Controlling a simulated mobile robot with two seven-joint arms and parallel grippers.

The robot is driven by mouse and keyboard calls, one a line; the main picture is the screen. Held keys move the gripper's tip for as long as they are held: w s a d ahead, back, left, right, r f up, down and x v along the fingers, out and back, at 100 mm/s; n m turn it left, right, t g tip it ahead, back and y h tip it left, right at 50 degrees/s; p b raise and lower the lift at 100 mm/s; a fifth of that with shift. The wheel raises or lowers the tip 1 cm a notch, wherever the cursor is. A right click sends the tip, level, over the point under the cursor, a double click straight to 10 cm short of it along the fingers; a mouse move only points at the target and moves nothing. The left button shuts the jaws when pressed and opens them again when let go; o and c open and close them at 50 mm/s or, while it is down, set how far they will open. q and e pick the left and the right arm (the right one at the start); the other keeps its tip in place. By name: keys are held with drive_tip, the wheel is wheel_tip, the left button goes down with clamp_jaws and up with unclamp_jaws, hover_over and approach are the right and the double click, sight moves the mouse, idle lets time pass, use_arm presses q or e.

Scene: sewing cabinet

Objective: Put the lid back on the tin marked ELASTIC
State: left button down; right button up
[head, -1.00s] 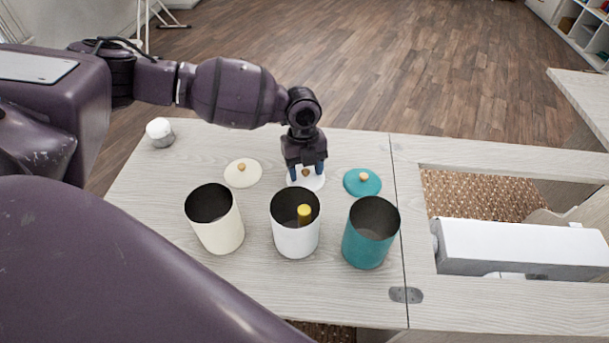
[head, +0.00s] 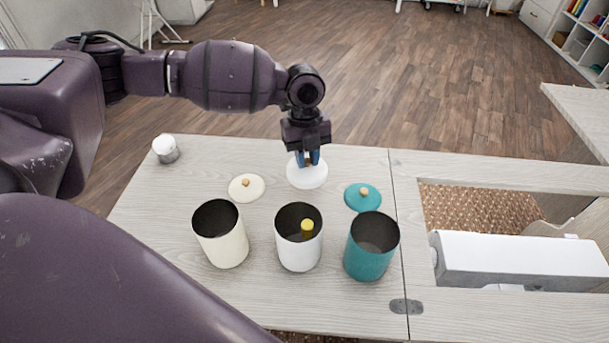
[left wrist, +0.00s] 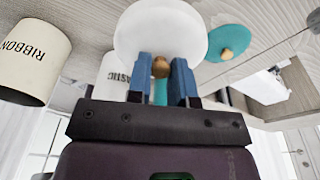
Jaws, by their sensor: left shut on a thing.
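My left gripper (head: 308,158) is shut on the wooden knob of the white lid (head: 307,176) and holds it above the table, behind the tins. The lid and knob also show in the left wrist view (left wrist: 160,32). The white tin (head: 299,251) stands open in the middle of the row, with a yellow-topped thing (head: 307,226) inside. In the left wrist view the white tin (left wrist: 113,72) shows part of its marking, "ASTIC", partly hidden behind the lid and fingers. My right gripper is not in view.
A cream tin (head: 222,244), marked RIBBON in the wrist view, stands left; a teal tin (head: 369,258) stands right. Both are open. A cream lid (head: 246,188) and teal lid (head: 362,197) lie behind them. A white-topped jar (head: 166,149) is far left. A white machine (head: 520,262) lies right.

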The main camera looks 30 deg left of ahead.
sight(308, 172)
use_arm(q)
wheel_tip(308, 172, up, 10)
drive_tip(key=p, duration=0.1)
idle(0.4)
drive_tip(key=s+d+f+n+t, duration=0.1)
drive_tip(key=s+d+f+n, duration=0.1)
drive_tip(key=n, duration=1.1)
drive_tip(key=s+d+f+n+t+y, duration=0.1)
drive_tip(key=s+d+n, duration=0.3)
drive_tip(key=n, duration=0.9)
drive_tip(key=shift+s+d+f+t, duration=0.3)
drive_tip(key=shift+s+f+t, duration=0.2)
drive_tip(key=shift+s+f, duration=0.25)
drive_tip(key=shift+r, duration=0.1)
